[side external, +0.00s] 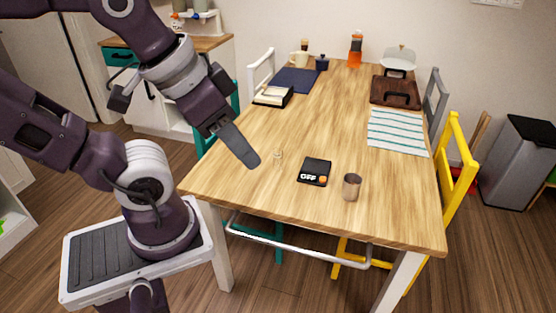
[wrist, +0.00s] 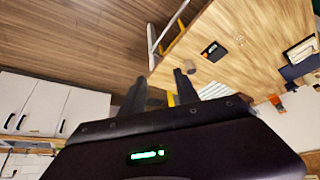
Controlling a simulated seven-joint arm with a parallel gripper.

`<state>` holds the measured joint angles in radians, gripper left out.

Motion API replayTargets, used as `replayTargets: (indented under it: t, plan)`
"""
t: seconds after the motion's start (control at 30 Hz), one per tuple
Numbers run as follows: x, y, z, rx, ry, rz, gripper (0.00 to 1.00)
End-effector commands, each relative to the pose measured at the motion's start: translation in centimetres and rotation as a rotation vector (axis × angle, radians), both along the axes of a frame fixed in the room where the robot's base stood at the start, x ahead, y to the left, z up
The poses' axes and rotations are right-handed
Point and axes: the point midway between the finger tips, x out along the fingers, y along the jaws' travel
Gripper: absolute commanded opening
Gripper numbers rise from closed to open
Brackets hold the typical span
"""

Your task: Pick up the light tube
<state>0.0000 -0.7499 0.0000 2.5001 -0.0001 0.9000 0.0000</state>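A small, pale, light-coloured piece (side external: 277,155), likely the light tube, stands on the wooden table near its left front part. It is too small to make out in detail, and shows as a tiny pale spot in the wrist view (wrist: 239,40). My gripper (side external: 246,155) hangs to the left of it in the side view, apart from it and seemingly above the table edge. In the wrist view my gripper's two fingers (wrist: 159,76) are spread with nothing between them.
A striped cloth (side external: 397,133), a brown tray (side external: 396,98) and a dark blue mat (side external: 296,79) lie farther back. Chairs surround the table (side external: 240,198).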

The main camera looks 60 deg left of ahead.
Motion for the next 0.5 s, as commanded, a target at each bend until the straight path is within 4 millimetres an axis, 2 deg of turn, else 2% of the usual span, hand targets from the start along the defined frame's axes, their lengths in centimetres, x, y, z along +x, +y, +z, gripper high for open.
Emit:
replayTargets:
  t: [0.03,0.07,0.37,0.47,0.5]
  plan:
    - [0.0,0.0,0.0,0.000,0.000,0.000,0.48]
    - [0.0,0.0,0.0,0.000,0.000,0.000,0.54]
    - [0.1,0.0,0.0,-0.003,0.000,0.002,0.55]
    - [2.7,-0.6,0.2,-0.059,-0.003,0.038,0.55]
    - [4.8,-0.9,0.2,-0.102,-0.007,0.071,0.55]
